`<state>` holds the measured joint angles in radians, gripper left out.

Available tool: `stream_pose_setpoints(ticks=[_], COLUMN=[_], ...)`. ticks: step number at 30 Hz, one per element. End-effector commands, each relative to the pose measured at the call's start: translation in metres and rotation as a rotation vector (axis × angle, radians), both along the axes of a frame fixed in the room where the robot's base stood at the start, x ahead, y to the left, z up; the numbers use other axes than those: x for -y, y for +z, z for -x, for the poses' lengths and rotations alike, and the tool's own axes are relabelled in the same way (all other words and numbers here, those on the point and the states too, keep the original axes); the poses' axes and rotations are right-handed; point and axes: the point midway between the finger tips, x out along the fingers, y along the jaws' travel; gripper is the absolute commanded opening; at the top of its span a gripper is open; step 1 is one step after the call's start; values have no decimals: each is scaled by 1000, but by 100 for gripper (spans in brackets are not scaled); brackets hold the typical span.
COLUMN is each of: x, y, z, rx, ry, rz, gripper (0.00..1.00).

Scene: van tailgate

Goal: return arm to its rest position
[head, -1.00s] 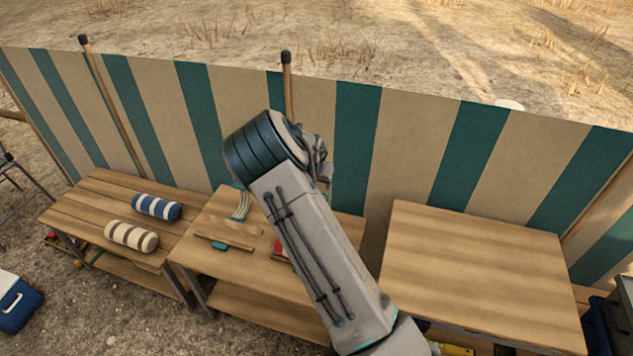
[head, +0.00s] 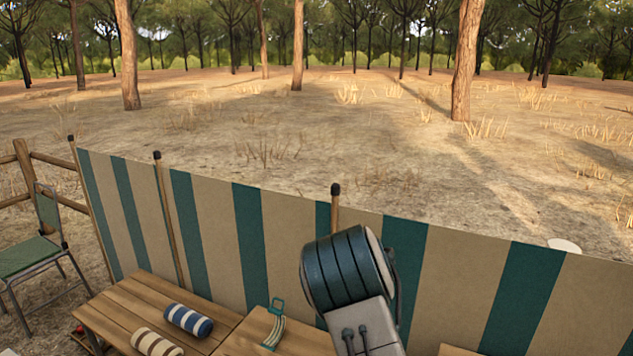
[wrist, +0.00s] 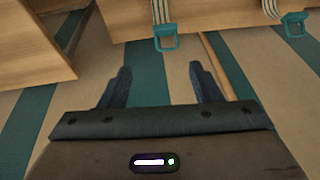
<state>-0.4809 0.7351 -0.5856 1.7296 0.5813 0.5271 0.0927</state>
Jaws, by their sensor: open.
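My gripper (wrist: 160,82) shows in the wrist view with its two dark fingers spread apart and nothing between them. Beyond the fingers are the striped cloth and wooden furniture. In the head view my arm stands raised at the lower middle right, in front of the striped windbreak (head: 220,225). The gripper itself is hidden from the head view behind the arm.
Wooden tables (head: 125,295) stand along the windbreak, with a blue striped roll (head: 188,320) and a cream-brown striped roll (head: 156,343) on the left one. A green chair (head: 30,250) stands at far left.

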Motion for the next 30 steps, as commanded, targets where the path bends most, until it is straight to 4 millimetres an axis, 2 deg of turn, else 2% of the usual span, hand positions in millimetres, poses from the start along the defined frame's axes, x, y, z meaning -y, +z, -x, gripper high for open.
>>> stream_pose_setpoints(ticks=[1,3,8,15,24,30], x=[2,2,2,1,2,7], y=[16,33,72,125,172,188], z=[12,28,68,135,229,292], rx=[-6,-18,-40,-53,-49,-47], ry=[4,20,66,166,309,398], rz=[-30,-62,-123,-172,-147,-74], gripper=[58,58,58,58,58,58])
